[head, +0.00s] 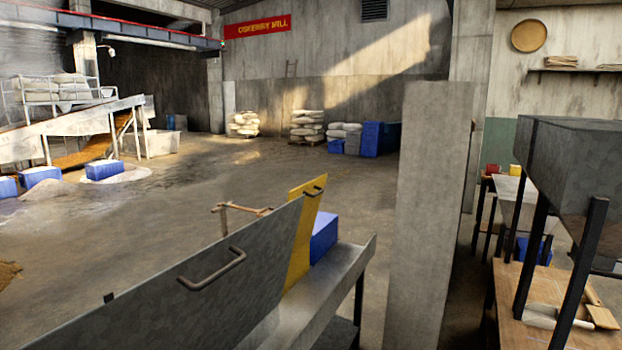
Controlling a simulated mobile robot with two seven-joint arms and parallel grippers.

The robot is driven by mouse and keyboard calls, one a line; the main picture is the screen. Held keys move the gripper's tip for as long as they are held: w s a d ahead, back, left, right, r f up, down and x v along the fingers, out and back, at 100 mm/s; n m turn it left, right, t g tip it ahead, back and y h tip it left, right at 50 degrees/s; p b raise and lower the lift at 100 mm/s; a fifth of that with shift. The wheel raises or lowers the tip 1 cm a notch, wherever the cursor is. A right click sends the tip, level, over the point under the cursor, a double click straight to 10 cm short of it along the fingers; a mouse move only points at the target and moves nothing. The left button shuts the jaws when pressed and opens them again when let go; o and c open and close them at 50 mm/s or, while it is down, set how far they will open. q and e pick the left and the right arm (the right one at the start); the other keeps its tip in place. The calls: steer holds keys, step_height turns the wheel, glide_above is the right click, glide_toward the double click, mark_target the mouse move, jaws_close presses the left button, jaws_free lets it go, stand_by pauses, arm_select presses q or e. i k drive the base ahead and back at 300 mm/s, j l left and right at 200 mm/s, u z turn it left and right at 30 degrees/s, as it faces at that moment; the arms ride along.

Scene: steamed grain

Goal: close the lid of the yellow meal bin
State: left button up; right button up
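A yellow panel (301,240) with a dark handle at its top stands raised and tilted near the picture's middle. It looks like the open lid of the yellow meal bin. A larger grey metal lid (200,280) with a bar handle also stands raised in front of it and hides its lower left part. The body of the yellow bin is hidden. Neither of my grippers is in view.
A metal ledge (340,275) runs beside the lids. A concrete pillar (428,200) stands close on the right. Beyond it are a wooden table (540,300) and a grey hopper (590,170). Open floor (230,180) lies ahead, with sacks (308,125) by the far wall.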

mark_target(314, 189)
steer(key=i+l+u, duration=0.5)
steer(key=u, duration=0.15)
steer(key=i+l+u, duration=0.2)
steer(key=l+u, duration=0.15)
steer(key=l, duration=0.2)
steer(key=i+l+u, duration=0.15)
steer(key=l+u, duration=0.15)
steer(key=l, duration=0.1)
